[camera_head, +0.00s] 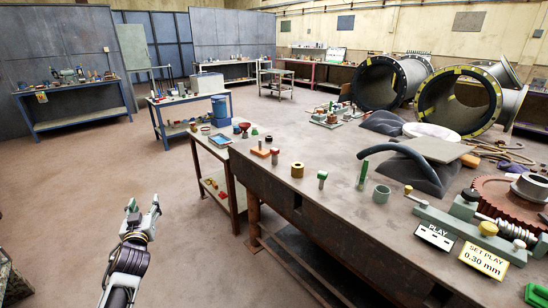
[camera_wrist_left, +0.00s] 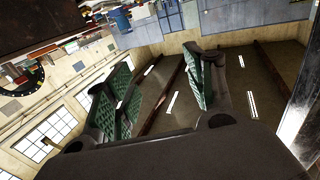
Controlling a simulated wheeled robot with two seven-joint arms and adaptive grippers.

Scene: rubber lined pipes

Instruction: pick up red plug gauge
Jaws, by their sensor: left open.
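A small gauge with a red head (camera_head: 275,152), which looks like the red plug gauge, stands upright near the left edge of the dark workbench (camera_head: 340,222). A similar gauge with a green head (camera_head: 322,175) stands to its right. My left gripper (camera_head: 144,206) is open and empty over the floor, left of the bench and well apart from the gauge. In the left wrist view its two green-padded fingers (camera_wrist_left: 158,60) are spread with nothing between them. I cannot make out the red gauge in that view. My right gripper is not in view.
A lower side table (camera_head: 222,165) adjoins the bench's far left end. Large flanged pipes (camera_head: 455,100) lie behind. The floor around my left gripper is clear.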

